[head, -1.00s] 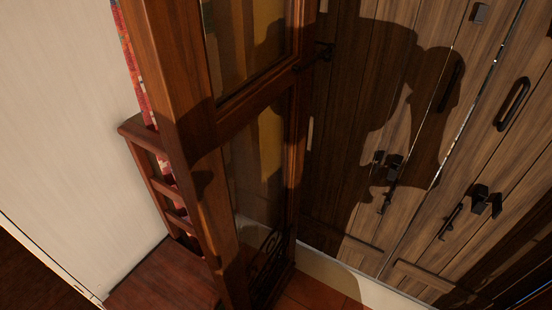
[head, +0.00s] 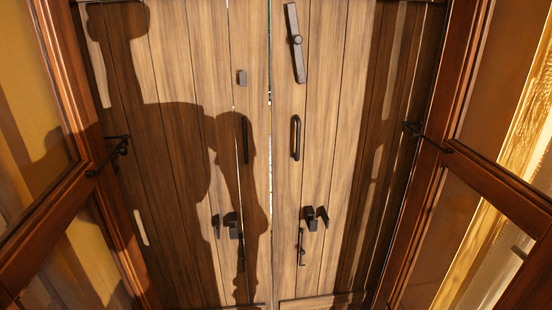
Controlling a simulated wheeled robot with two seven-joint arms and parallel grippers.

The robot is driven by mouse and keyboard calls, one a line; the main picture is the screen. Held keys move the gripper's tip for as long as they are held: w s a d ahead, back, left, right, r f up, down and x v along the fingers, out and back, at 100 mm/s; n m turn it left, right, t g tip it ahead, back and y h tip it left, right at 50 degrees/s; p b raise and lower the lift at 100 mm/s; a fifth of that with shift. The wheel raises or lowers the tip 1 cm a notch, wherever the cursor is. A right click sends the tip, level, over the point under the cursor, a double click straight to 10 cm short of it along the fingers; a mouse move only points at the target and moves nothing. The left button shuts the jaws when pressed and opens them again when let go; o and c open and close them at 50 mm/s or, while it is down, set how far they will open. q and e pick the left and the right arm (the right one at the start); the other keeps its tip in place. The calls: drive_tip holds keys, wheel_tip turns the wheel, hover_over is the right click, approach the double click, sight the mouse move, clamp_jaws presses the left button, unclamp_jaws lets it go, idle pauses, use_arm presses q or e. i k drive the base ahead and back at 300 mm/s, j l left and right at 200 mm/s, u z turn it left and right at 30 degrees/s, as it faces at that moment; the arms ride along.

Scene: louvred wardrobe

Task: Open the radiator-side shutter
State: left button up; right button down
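Two plank wooden shutters stand shut side by side in the head view: a left shutter (head: 182,60) and a right shutter (head: 338,130). A thin seam with light in it runs between them. Each has a dark upright pull handle, left (head: 245,138) and right (head: 295,138). A dark turning bar (head: 296,43) sits high on the right shutter, almost upright and slightly tilted. A small dark block (head: 242,77) is on the left shutter. I cannot tell which shutter is radiator-side; no radiator shows. Neither gripper is in view.
Dark fittings sit lower on the left shutter (head: 233,226) and right shutter (head: 310,217). Glazed wooden frames stand open at the left (head: 85,165) and right (head: 440,160), flanking the shutters. My shadow falls mostly across the left shutter. The space before the shutters looks clear.

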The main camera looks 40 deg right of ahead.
sight(343, 160)
drive_tip(key=z, duration=1.75)
